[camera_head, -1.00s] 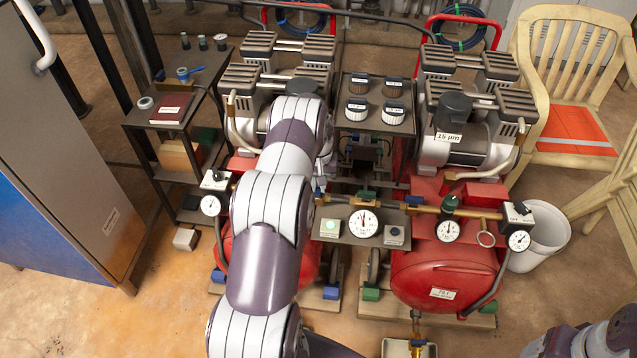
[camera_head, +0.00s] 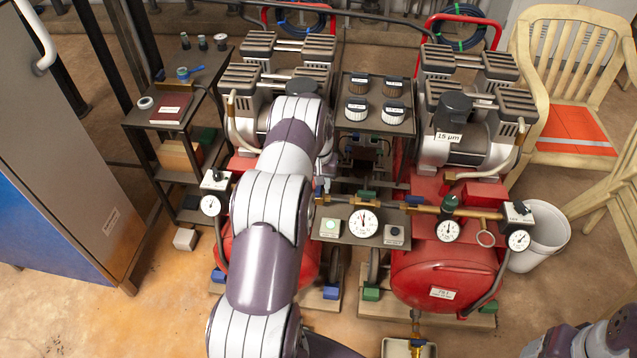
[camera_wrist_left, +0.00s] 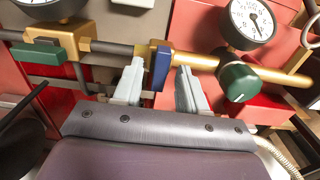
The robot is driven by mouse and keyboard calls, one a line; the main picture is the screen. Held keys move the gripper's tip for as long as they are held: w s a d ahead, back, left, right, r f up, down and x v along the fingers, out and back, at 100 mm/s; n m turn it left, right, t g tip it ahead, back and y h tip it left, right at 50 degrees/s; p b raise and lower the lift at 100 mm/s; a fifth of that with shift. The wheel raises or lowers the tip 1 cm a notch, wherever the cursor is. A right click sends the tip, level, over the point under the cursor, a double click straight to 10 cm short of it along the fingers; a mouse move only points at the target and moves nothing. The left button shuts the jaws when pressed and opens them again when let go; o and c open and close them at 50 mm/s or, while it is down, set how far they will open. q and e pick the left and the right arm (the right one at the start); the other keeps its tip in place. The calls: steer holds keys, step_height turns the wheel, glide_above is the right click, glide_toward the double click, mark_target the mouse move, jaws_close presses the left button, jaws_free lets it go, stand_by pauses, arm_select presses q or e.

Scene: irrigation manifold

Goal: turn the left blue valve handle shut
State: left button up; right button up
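The left blue valve handle (camera_wrist_left: 160,66) shows in the left wrist view as an upright plate set across the brass pipe (camera_wrist_left: 200,61). In the head view it is a small blue patch (camera_head: 321,188) beside my left arm, partly hidden. My left gripper (camera_wrist_left: 159,72) has one finger on each side of the handle, with a small gap on both sides. It is open. A second blue handle (camera_head: 412,200) sits further right on the pipe. My right gripper is outside the views; only part of my right arm shows at the bottom right.
A green handle (camera_wrist_left: 37,52) lies along the same pipe. A green knob (camera_wrist_left: 238,80) is close to my right-hand finger in the wrist view, with a gauge (camera_wrist_left: 250,20) above. Red tanks (camera_head: 440,275) stand under the pipe. My left arm hides the manifold's left part.

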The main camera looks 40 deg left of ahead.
arm_select(q)
step_height(320, 180, up, 13)
steer(key=p, duration=0.1)
steer(key=shift+f+p, duration=0.2)
steer(key=shift+p, duration=0.15)
